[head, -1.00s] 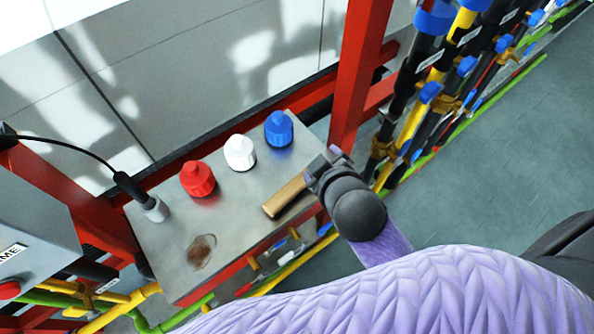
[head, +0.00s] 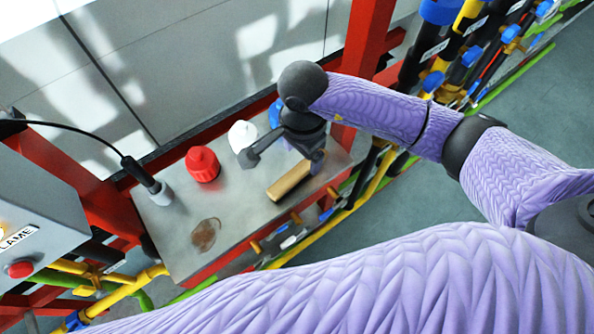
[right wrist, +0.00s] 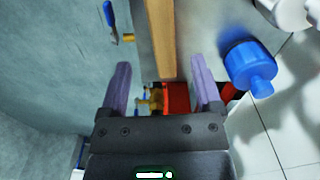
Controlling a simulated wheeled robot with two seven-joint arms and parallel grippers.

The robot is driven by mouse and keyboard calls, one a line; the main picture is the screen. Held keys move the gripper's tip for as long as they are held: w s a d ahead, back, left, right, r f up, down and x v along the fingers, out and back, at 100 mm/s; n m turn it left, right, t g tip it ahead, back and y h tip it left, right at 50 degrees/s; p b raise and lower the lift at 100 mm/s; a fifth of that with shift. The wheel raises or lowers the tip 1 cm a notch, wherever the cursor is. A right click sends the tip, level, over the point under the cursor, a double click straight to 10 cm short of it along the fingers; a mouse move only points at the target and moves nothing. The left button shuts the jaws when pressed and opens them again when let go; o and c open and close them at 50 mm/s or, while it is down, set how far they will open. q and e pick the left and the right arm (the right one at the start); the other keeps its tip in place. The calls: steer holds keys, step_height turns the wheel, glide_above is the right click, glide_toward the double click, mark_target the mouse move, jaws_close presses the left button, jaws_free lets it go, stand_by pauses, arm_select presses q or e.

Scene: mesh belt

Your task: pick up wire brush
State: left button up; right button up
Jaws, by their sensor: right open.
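The wire brush (head: 289,182) lies on the metal shelf (head: 180,236), and its wooden handle shows in the head view. My right gripper (head: 284,160) is above its back side, with one finger to each side. The brush's far end and any bristles are hidden. In the right wrist view the wooden handle (right wrist: 160,38) runs between the two fingers (right wrist: 161,78) of the open gripper. The jaws hold nothing; I cannot tell how far above the handle they are. My left gripper is not in view.
A red bottle (head: 203,164), a white bottle (head: 242,136) and a blue one (right wrist: 250,66) partly behind my gripper stand along the shelf's back. A black probe (head: 140,174) stands at the left. Red posts (head: 360,50) and pipes flank the shelf. A brown stain (head: 206,235) marks its front.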

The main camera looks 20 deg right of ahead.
mark_target(297, 172)
steer(key=f, duration=0.4)
steer(key=a+f, duration=0.1)
steer(key=f, duration=0.1)
steer(key=shift+s+f, duration=0.1)
steer(key=shift+f, duration=0.25)
jaws_close()
